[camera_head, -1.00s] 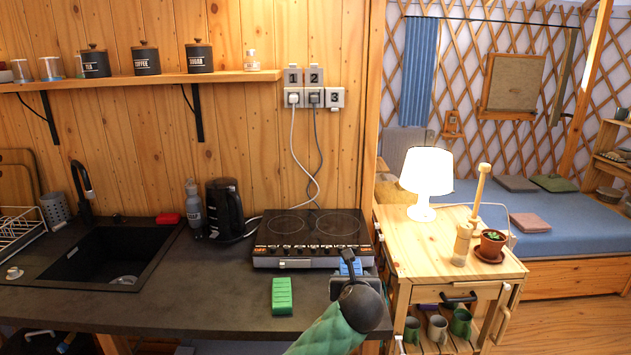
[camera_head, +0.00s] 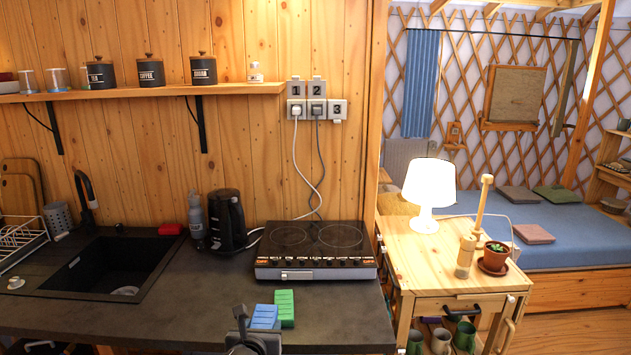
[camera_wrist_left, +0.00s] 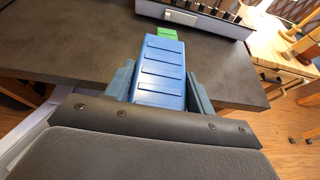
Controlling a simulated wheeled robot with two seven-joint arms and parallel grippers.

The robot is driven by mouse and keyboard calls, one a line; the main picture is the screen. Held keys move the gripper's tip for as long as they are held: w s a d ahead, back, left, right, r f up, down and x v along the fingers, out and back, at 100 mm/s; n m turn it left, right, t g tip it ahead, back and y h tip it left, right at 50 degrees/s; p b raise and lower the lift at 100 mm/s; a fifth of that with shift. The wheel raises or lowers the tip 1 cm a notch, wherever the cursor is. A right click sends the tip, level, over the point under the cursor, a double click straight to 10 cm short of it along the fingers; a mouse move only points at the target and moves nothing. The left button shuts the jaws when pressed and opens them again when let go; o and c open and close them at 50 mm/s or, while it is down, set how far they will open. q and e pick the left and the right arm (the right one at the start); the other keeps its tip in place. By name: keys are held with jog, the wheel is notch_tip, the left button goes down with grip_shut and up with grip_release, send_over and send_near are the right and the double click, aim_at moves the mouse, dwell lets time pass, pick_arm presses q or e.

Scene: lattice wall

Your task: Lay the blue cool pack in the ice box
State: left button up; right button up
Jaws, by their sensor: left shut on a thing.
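The blue cool pack (camera_head: 264,317) is a ribbed blue block held in my left gripper (camera_head: 252,333) at the front edge of the counter. In the left wrist view the blue cool pack (camera_wrist_left: 161,70) sits between the two fingers of my left gripper (camera_wrist_left: 160,88), which are shut on its sides. A green block of similar shape (camera_head: 285,307) lies on the counter just behind and right of it; it also shows in the wrist view (camera_wrist_left: 167,33). I see no ice box in these frames. My right gripper is not in view.
A two-plate cooker (camera_head: 315,250) stands behind the green block. A kettle (camera_head: 226,221) and the sink (camera_head: 112,268) are to the left. A wooden cabinet (camera_head: 455,265) with a lamp (camera_head: 429,186) stands to the right. The counter front (camera_head: 345,315) right of the green block is bare.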

pick_arm(q)
jog(key=s+a+f, duration=0.6)
jog(key=a+f, duration=0.2)
jog(key=f, duration=0.1)
jog(key=shift+a+f, duration=0.15)
jog(key=shift+f, duration=0.05)
dwell(0.6)
jog(key=shift+w+r, duration=0.15)
